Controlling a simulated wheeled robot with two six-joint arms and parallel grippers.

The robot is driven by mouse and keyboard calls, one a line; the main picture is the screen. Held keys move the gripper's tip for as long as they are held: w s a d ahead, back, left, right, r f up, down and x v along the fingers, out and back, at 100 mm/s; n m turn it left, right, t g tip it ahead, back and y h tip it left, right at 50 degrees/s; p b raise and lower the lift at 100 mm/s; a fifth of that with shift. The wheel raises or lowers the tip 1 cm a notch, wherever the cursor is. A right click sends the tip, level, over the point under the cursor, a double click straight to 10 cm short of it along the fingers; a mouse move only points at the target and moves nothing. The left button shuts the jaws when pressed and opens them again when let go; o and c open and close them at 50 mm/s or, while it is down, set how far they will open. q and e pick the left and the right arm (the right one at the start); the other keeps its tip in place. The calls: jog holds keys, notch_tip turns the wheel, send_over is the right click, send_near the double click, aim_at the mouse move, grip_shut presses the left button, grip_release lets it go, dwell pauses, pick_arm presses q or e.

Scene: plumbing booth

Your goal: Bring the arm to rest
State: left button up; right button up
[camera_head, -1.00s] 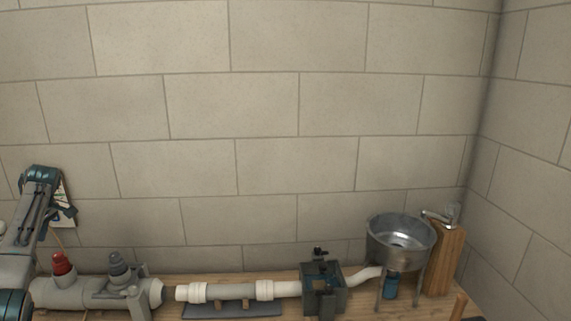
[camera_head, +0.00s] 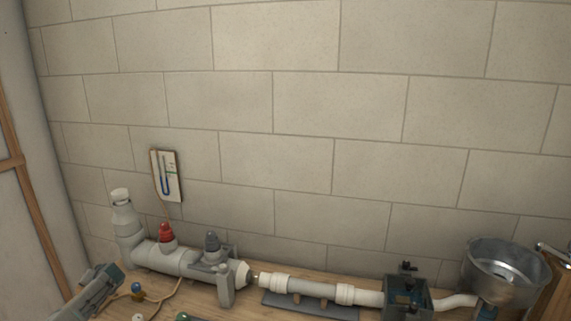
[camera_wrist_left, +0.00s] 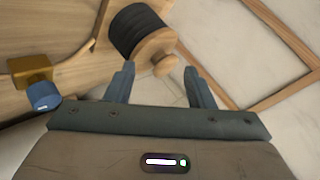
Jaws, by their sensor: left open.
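My left gripper (camera_wrist_left: 160,72) is open and empty in the left wrist view, its two blue-grey fingers apart. A wooden spool wound with black line (camera_wrist_left: 138,32) shows beyond the fingertips. I cannot tell how far it is from them. In the head view, part of my left arm (camera_head: 92,290) is low at the lower left, near the bench's left end. The fingertips cannot be made out there. My right gripper is in neither view.
Grey pipework with a red cap (camera_head: 166,233), white pipe (camera_head: 315,288), a dark clamp box (camera_head: 407,297) and a metal basin (camera_head: 500,275) line the bench. A gauge board (camera_head: 166,176) hangs on the wall. A brass block with a blue knob (camera_wrist_left: 44,96) lies left of the gripper.

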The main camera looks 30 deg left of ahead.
pick_arm(q)
jog(key=s+f+m+t+h, duration=0.1)
jog(key=s+f+m+t, duration=0.1)
jog(key=s+f+m, duration=0.6)
jog(key=s+f+m+t, duration=0.1)
jog(key=s+f+m, duration=0.35)
jog(key=s, duration=0.75)
jog(key=s+d+f+n+h, duration=0.1)
jog(key=s+d+f+h, duration=0.15)
jog(key=d+f, duration=1)
jog(key=s+d+f+n+h, duration=0.2)
jog(key=s+d+f, duration=0.2)
jog(key=d+f, duration=0.85)
jog(key=s+d+f+n+h, duration=0.1)
jog(key=d+f, duration=0.2)
jog(key=d, duration=1)
jog(key=s+d+f+g+h, duration=0.15)
jog(key=d+f, duration=0.25)
jog(key=d, duration=0.9)
jog(key=s+d+f+n+h, duration=0.1)
jog(key=d+f+h, duration=0.15)
jog(key=d, duration=1.05)
notch_tip(320, 180, down, 7)
jog(key=d+b, duration=0.1)
jog(key=b, duration=0.5)
jog(key=shift+s, duration=0.2)
